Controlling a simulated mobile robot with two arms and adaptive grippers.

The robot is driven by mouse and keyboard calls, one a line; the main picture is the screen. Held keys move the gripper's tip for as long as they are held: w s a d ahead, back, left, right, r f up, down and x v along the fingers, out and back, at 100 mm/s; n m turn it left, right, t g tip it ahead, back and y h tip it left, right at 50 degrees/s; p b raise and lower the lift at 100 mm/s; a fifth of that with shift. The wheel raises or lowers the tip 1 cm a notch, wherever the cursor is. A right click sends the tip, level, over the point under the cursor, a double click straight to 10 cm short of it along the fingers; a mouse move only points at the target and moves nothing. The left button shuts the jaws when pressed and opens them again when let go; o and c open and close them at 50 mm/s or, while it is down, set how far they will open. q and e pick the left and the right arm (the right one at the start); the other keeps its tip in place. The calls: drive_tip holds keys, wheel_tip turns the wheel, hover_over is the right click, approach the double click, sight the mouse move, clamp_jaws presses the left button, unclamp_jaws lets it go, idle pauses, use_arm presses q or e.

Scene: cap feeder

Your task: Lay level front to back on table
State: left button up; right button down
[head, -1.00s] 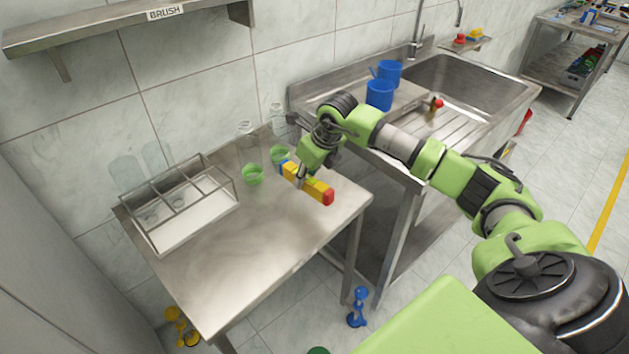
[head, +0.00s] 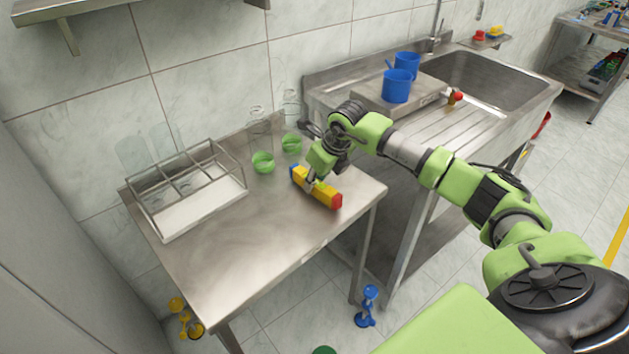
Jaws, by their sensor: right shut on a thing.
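The level (head: 325,194) is a yellow bar with a red end and a blue end. It is at the right part of the steel table (head: 255,245), slanting from the blue end at upper left to the red end at lower right. My right gripper (head: 309,184) is shut on the level near its blue end, from above. Whether the level touches the table top cannot be told. My left gripper is not in view.
A wire rack with a white base (head: 200,207) stands at the table's left. Two green cups (head: 263,163) and clear glass bottles (head: 259,122) stand at the back edge. The table's front middle is bare. A sink (head: 485,80) with blue mugs (head: 397,86) adjoins at right.

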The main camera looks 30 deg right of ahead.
drive_tip(key=shift+f+b, duration=0.4)
drive_tip(key=shift+f, duration=0.05)
idle(0.3)
drive_tip(key=c, duration=1.7)
unclamp_jaws()
drive_tip(key=v, duration=1.2)
